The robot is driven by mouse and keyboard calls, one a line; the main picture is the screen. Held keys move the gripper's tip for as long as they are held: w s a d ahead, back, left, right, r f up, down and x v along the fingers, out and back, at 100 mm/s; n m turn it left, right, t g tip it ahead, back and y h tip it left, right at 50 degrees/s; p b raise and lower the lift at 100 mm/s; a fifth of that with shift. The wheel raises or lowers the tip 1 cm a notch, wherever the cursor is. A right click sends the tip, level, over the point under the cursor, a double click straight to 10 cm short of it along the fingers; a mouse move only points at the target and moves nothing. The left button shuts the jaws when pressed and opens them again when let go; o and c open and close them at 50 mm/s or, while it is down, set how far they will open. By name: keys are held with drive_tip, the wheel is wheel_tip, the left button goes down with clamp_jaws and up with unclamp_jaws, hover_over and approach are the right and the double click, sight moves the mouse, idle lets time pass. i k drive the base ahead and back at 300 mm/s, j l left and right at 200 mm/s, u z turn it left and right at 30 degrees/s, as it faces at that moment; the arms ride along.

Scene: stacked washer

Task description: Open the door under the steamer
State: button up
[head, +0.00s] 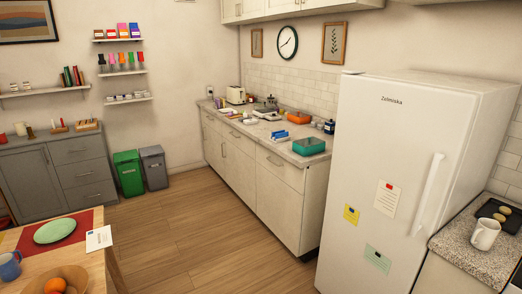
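A run of cream base cabinets (278,202) stands along the back wall, left of the fridge, with drawers above and doors below. All its doors and drawers look shut. I cannot tell for sure which thing on its worktop (290,153) is the steamer. A teal box (309,146) sits at the near end, a blue item (275,135) left of it, an orange pot (298,117) behind, and a dark metal pot (271,103) farther back. My gripper is not in view.
A white fridge (400,150) stands right of the cabinets. A wooden table (95,268) with a green plate (55,231) is at near left. Green (128,172) and grey (154,167) bins stand at the far wall. The wooden floor (185,235) before the cabinets is clear.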

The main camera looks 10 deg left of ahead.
sight(240, 168)
drive_tip(key=i+j+u, duration=0.2)
drive_tip(key=i+u, duration=0.15)
drive_tip(key=i, duration=0.3)
drive_tip(key=i+u, duration=0.35)
drive_tip(key=i, duration=0.35)
drive_tip(key=i+l+u, duration=0.15)
drive_tip(key=i+u, duration=0.2)
drive_tip(key=i, duration=0.3)
drive_tip(key=i+z, duration=0.2)
drive_tip(key=i, duration=0.25)
drive_tip(key=i+j+z, duration=0.2)
drive_tip(key=i, duration=0.25)
drive_tip(key=i+j+z, duration=0.2)
drive_tip(key=i, duration=0.25)
drive_tip(key=i+j+z, duration=0.2)
drive_tip(key=i, duration=0.25)
